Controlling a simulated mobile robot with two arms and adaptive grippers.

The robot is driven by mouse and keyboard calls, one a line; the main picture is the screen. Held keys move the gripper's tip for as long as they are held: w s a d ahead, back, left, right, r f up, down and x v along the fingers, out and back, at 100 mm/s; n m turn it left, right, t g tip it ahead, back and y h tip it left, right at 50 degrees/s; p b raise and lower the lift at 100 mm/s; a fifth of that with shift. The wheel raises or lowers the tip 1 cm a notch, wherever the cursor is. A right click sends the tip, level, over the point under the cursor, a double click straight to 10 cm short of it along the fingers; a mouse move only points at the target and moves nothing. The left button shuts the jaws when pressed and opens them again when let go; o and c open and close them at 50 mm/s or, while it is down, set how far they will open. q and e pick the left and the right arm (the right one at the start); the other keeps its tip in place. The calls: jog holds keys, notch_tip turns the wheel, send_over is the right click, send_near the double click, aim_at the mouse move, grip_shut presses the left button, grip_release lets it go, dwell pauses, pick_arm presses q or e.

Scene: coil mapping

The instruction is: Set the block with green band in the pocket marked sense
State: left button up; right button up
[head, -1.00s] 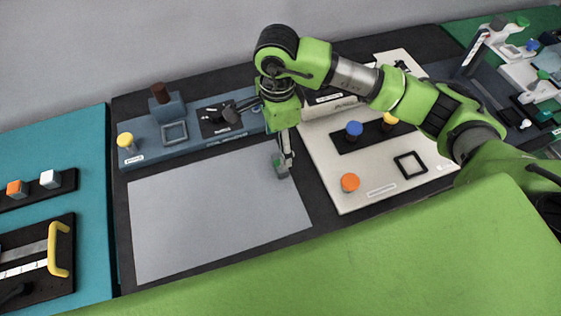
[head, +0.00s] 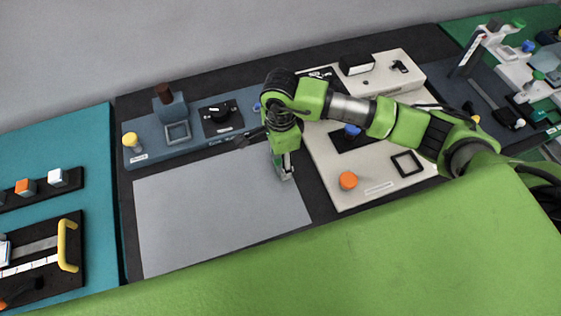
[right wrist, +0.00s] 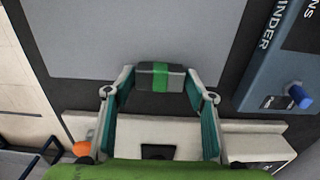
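The block with the green band is dark with a bright green stripe; in the right wrist view (right wrist: 161,77) it lies between my right gripper's fingertips (right wrist: 161,84). The fingers stand wide, one on each side, with little or no gap. In the head view my right gripper (head: 285,168) points down at the block, at the right edge of the grey mat (head: 210,205); the fingers partly hide the block. Two square frames show: one on the blue station (head: 177,132), one on the cream board (head: 408,164). I cannot read which pocket is marked sense. My left gripper is not in view.
An orange knob (head: 348,180) and a blue knob (head: 353,131) stand on the cream board. A teal table (head: 95,190) lies at the left. The grey mat is otherwise clear.

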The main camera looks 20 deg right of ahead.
jog(key=c, duration=0.7)
jog(key=shift+r+b, duration=0.45)
jog(key=shift+r, duration=0.05)
jog(key=r, duration=0.1)
jog(key=r+b, duration=0.1)
jog(key=shift+s+d+r, duration=0.15)
jog(key=shift+s+r, duration=0.05)
jog(key=shift+r, duration=0.15)
jog(key=s+d+r+b, duration=0.1)
jog(key=s+r, duration=0.2)
jog(key=s, duration=0.1)
jog(key=s+d+r+b, duration=0.1)
jog(key=s+d+r, duration=0.1)
jog(key=s+r, duration=0.1)
jog(key=s+d+r+b, duration=0.1)
jog(key=s+r+b, duration=0.1)
jog(key=s, duration=0.3)
jog(key=shift+s+d+r, duration=0.35)
jog(key=shift+d+r, duration=0.05)
jog(key=shift+r, duration=0.3)
